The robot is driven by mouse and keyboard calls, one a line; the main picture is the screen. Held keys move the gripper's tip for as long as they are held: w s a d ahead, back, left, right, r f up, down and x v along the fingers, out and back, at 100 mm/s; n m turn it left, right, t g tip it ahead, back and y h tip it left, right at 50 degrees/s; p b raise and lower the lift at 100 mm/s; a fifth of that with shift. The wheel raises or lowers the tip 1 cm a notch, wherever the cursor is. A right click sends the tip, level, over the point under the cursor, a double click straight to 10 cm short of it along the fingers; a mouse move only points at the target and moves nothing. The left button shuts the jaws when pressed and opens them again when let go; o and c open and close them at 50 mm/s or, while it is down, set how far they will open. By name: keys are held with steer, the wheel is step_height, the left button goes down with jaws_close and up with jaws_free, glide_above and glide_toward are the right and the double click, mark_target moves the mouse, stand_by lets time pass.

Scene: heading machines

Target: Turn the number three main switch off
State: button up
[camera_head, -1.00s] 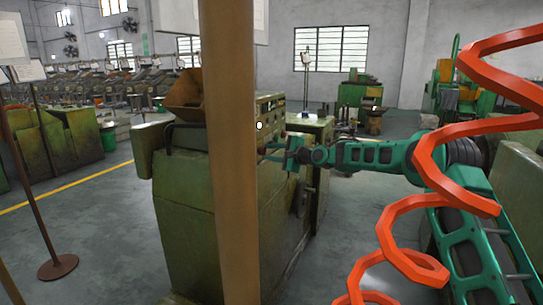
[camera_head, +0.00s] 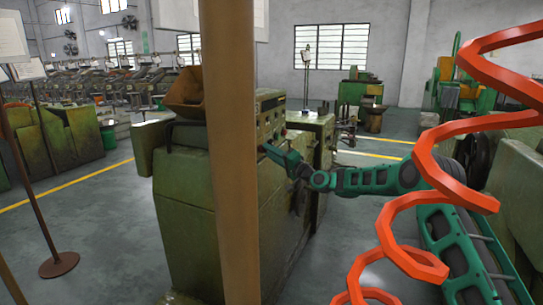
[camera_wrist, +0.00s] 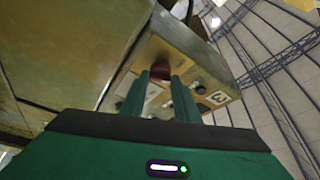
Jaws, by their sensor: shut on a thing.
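The green machine (camera_head: 183,215) stands upright behind a brown post, with a control panel (camera_head: 268,112) at its upper right side. In the wrist view, a worn yellowish panel face (camera_wrist: 186,66) carries several dark knobs and a white label (camera_wrist: 218,97) that reads 3, turned in the picture. My gripper (camera_head: 268,150) is at the panel's lower edge. In the wrist view my gripper's fingers (camera_wrist: 161,82) are shut on a dark red switch knob (camera_wrist: 160,71). The fingers hide part of the knob and panel, so I cannot read the switch position.
A brown post (camera_head: 230,150) covers part of the machine in the head view. An orange coil (camera_head: 440,170) hangs in front of my arm. A rusty stand (camera_head: 59,264) is at the left. Open grey floor (camera_head: 100,225) lies between the stand and machine.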

steer(key=shift+a+f+n+y, duration=0.1)
steer(key=shift+f+n+y, duration=0.25)
steer(key=shift+n, duration=0.65)
steer(key=shift+f+n+y, duration=0.25)
steer(key=shift+n+y, duration=0.2)
steer(key=shift+n, duration=0.85)
steer(key=o, duration=1)
steer(key=shift+w, duration=0.15)
steer(key=shift+o, duration=0.2)
steer(key=shift+r, duration=0.15)
steer(key=v, duration=1.1)
